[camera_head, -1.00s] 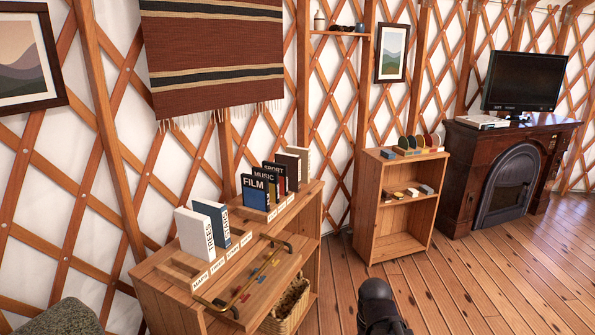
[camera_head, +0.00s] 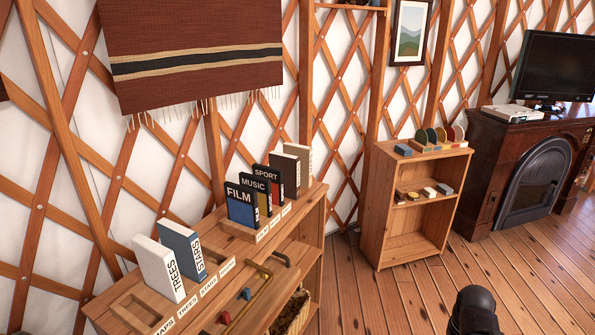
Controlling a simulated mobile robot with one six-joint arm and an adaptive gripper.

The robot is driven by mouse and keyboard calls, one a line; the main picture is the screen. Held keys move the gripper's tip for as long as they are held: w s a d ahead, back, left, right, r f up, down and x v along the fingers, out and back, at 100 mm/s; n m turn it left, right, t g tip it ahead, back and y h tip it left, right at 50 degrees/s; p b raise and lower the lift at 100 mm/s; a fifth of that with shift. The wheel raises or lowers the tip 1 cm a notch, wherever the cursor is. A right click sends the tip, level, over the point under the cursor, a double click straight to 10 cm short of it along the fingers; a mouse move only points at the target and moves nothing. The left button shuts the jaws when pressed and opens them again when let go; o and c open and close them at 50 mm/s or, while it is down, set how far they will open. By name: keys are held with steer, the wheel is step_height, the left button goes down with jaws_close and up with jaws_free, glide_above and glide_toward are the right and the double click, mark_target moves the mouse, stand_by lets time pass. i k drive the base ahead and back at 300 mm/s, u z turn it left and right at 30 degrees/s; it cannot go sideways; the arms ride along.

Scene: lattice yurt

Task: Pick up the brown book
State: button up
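The likely brown book (camera_head: 293,153) is a dull grey-brown volume standing upright at the far end of the row on the wooden shelf unit (camera_head: 313,231). It stands behind the black SPORT book (camera_head: 267,174), and its lower part is partly hidden. A cream book edge (camera_head: 305,160) shows right beside it. Nearer are the black MUSIC book (camera_head: 254,188) and the FILM book (camera_head: 241,203). My gripper is not in view; only a dark rounded part of my arm shows at the bottom right.
The white TREES book (camera_head: 160,268) and blue-grey STARS book (camera_head: 181,249) stand in labelled slots nearer me. A basket (camera_head: 292,312) sits below a brass rail. A smaller bookcase (camera_head: 413,158) stands to the right, then a fireplace (camera_head: 527,170) with a screen. The wooden floor between is open.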

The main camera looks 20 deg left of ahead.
mark_target(290, 165)
steer(key=z, duration=0.15)
steer(key=i, duration=0.8)
steer(key=u, duration=0.65)
steer(key=i, duration=0.95)
steer(key=u, duration=0.5)
